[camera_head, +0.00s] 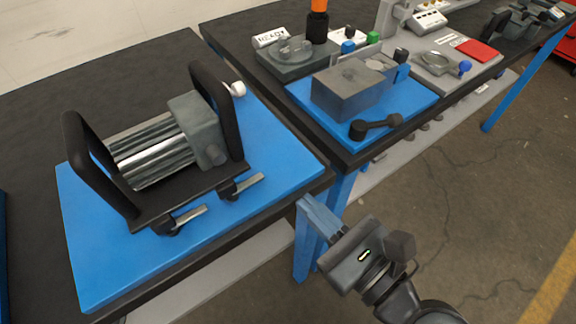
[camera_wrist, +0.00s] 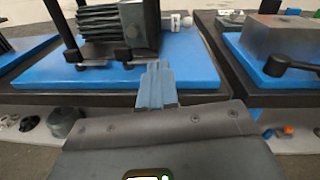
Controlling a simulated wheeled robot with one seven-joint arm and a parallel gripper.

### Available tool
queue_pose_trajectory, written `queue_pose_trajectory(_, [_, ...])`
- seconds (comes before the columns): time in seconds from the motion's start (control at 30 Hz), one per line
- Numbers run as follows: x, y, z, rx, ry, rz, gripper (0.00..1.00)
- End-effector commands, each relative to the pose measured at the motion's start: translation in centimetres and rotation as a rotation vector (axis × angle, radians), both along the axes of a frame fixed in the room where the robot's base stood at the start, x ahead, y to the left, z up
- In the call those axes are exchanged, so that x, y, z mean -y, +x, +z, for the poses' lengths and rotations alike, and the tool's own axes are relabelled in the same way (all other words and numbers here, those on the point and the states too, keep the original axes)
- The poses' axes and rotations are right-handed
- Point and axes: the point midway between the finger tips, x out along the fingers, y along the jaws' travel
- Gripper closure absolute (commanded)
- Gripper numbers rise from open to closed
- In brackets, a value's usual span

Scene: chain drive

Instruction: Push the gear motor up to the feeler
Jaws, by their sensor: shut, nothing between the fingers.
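The gear motor (camera_head: 155,148) is a grey finned body with a gearbox (camera_head: 200,128) at its right end. It sits on a black base plate with a tall black handle at each end, on a blue plate. In the wrist view the motor (camera_wrist: 105,22) is at the upper left, beyond my fingers. A small white round-tipped part (camera_head: 234,89) shows behind the right handle; it may be the feeler, but I cannot tell for sure. My gripper (camera_head: 304,202) is shut and empty, near the front right corner of the blue plate (camera_head: 262,200), apart from the motor.
Two clamp levers (camera_head: 188,219) stick out at the base plate's front edge. To the right, across a gap, a second bench holds a grey block (camera_head: 345,92) on a blue plate, with a black crank (camera_head: 375,126). Open floor lies in front.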

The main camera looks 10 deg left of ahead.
Motion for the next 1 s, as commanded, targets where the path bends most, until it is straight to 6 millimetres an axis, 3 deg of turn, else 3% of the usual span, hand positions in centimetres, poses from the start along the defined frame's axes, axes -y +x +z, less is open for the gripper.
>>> queue_pose_trajectory(0.2, [-2.2, 0.6, 1.6, -0.081, 0.109, 0.064, 1.00])
queue_pose_trajectory(0.37, [-3.8, 1.6, 1.7, -0.081, 0.110, 0.065, 1.00])
queue_pose_trajectory(0.8, [-10.7, 6.3, 1.6, -0.080, 0.107, 0.063, 1.00])
queue_pose_trajectory(1.0, [-12.7, 7.7, 1.5, -0.080, 0.107, 0.061, 1.00])
